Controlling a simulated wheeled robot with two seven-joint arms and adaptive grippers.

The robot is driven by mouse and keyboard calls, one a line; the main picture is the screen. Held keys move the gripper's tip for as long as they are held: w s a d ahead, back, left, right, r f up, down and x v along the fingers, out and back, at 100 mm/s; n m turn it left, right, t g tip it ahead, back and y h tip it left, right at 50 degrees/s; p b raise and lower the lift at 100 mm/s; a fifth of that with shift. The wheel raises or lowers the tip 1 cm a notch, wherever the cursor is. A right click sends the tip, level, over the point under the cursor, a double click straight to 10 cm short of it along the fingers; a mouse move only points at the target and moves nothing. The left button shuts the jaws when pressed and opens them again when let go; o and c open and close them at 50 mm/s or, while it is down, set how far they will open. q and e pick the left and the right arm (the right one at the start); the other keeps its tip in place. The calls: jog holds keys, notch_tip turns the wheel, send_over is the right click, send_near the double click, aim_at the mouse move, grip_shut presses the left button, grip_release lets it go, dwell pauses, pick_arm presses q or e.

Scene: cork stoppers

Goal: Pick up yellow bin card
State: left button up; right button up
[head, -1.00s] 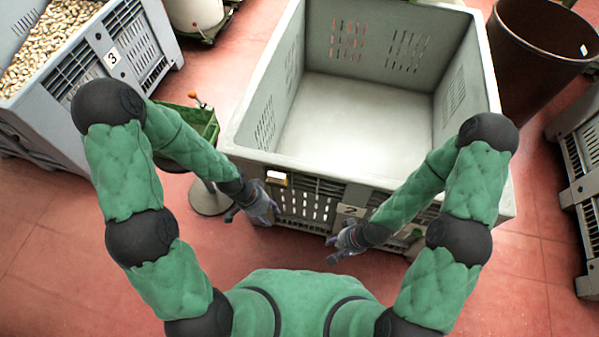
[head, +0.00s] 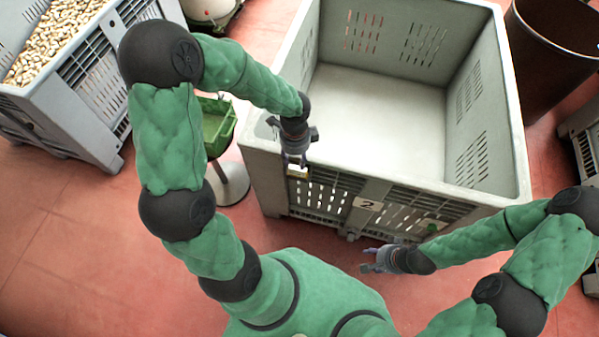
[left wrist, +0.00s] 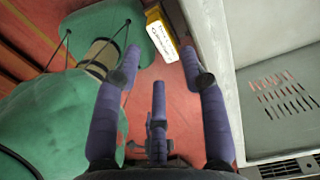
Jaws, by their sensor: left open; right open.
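The yellow bin card (head: 297,172) is on the outer front face of the large grey bin (head: 255,150), just below its rim. In the left wrist view the card (left wrist: 161,34) shows a yellow edge and a white printed face, just beyond the fingertips. My left gripper (head: 296,163) is open over the rim, right at the card, and partly covers it in the head view. In the left wrist view the open fingers (left wrist: 160,58) lie on either side below the card, with nothing held. My right gripper (head: 368,262) is open and empty, low in front of the bin.
The bin is empty and carries a number 2 plate (head: 367,205). A bin of corks (head: 65,80) stands at the left. A green tray on a stand (head: 216,125) is beside my left arm. A brown barrel (head: 560,50) stands at the right. Red floor is clear in front.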

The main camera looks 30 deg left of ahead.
aim_at(297, 170)
pick_arm(q)
notch_tip(297, 170, down, 2)
jog(key=shift+f+b, duration=0.15)
jog(key=shift+b, duration=0.2)
jog(key=f+b, duration=0.2)
jog(key=f, duration=0.1)
jog(key=f+b, duration=0.1)
jog(key=f, duration=0.1)
jog(key=shift+d, duration=0.3)
jog(key=shift+s+r, duration=0.1)
jog(key=c, duration=0.8)
